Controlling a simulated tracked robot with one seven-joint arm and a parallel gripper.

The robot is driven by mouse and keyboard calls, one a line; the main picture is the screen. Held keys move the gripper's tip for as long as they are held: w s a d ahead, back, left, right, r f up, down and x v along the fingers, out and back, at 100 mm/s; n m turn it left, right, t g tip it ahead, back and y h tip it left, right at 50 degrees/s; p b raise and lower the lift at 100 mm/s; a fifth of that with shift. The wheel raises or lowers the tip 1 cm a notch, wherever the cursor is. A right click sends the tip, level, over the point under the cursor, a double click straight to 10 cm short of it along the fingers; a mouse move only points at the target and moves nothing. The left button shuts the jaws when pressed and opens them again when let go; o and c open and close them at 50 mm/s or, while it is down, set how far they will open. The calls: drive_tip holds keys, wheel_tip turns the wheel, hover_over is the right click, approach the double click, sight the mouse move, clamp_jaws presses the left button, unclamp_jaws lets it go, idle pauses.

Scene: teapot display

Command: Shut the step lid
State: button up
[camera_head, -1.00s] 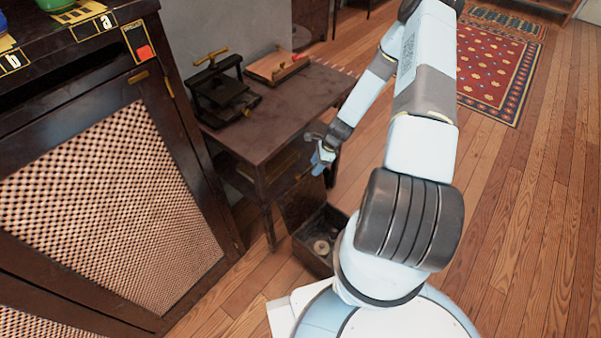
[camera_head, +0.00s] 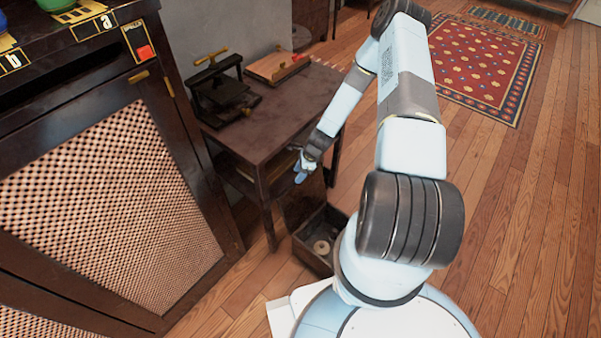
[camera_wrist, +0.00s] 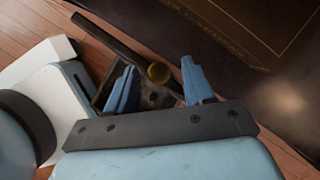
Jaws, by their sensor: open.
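The step is a dark open-topped box (camera_head: 312,258) on the floor beside my base. Its lid (camera_head: 303,207) stands raised at the box's far side, a dark upright panel. A round pale thing lies inside the box. My gripper (camera_head: 299,176) is open and empty, just above the raised lid's upper part in the head view; I cannot tell whether it touches. In the wrist view my gripper (camera_wrist: 160,84) has its two blue fingers apart, with the box's interior and a yellowish round thing (camera_wrist: 159,72) showing between and beyond them.
A dark side table (camera_head: 270,128) stands behind the box, bearing a black press (camera_head: 222,92) and a wooden board (camera_head: 277,67). A mesh-fronted cabinet (camera_head: 110,210) fills the left. Open wooden floor and a red rug (camera_head: 470,70) lie to the right.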

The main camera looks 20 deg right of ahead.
drive_tip(key=shift+c, duration=0.2)
clamp_jaws()
